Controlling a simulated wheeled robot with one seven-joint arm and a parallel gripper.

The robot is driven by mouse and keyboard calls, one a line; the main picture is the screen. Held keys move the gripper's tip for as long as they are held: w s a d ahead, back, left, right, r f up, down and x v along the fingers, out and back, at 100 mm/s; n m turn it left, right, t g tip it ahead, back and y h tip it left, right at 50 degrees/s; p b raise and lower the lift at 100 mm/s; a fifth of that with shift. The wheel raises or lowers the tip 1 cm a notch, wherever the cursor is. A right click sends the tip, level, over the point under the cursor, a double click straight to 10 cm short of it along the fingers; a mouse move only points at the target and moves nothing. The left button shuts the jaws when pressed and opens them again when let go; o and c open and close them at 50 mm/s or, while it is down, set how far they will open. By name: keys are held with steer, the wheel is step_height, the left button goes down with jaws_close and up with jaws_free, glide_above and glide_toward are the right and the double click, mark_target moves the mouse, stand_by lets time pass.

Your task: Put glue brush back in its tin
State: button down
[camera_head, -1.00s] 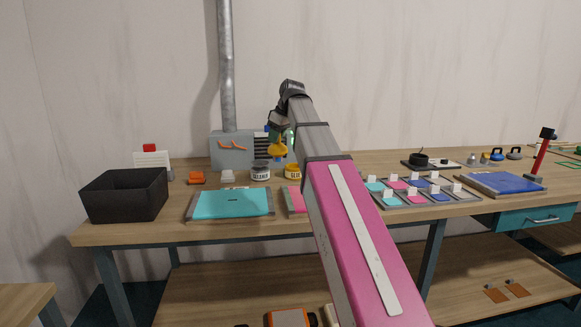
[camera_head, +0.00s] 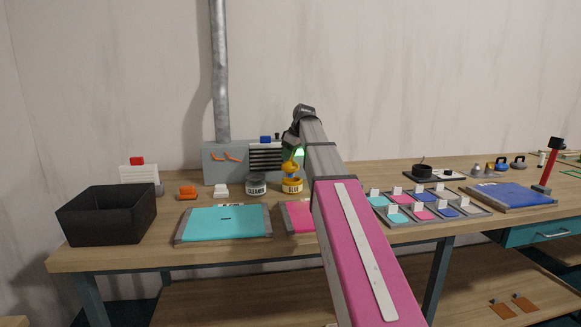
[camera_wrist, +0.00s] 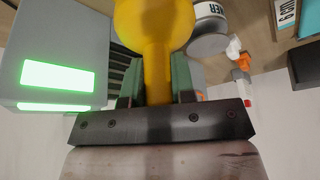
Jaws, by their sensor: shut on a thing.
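The yellow glue brush (camera_head: 290,167) is held upright in my gripper (camera_head: 292,150). In the wrist view its yellow handle and wide round part (camera_wrist: 155,22) show, with the narrow stem between the two dark green fingers of my gripper (camera_wrist: 157,85). The yellow tin labelled GLUE (camera_head: 291,186) stands on the bench, directly under the brush in the head view. The brush's lower end is hidden, and I cannot tell whether it is above the tin or inside its mouth. The tin is hidden behind the brush in the wrist view.
The CLEANER tin (camera_head: 256,185) stands close left of the glue tin. A grey vented unit (camera_head: 228,168) stands behind. A box with a lit green panel (camera_wrist: 58,75) is close beside my gripper. A turquoise pad (camera_head: 225,221) and a pink pad (camera_head: 298,215) lie in front.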

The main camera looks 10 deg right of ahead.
mark_target(291, 165)
steer(key=shift+w+d+f, duration=0.4)
steer(key=shift+w+d, duration=0.05)
steer(key=shift+f, duration=2)
steer(key=shift+f, duration=0.15)
steer(key=c, duration=1)
jaws_free()
steer(key=shift+o, duration=0.2)
steer(key=v, duration=1.2)
steer(key=shift+r, duration=0.2)
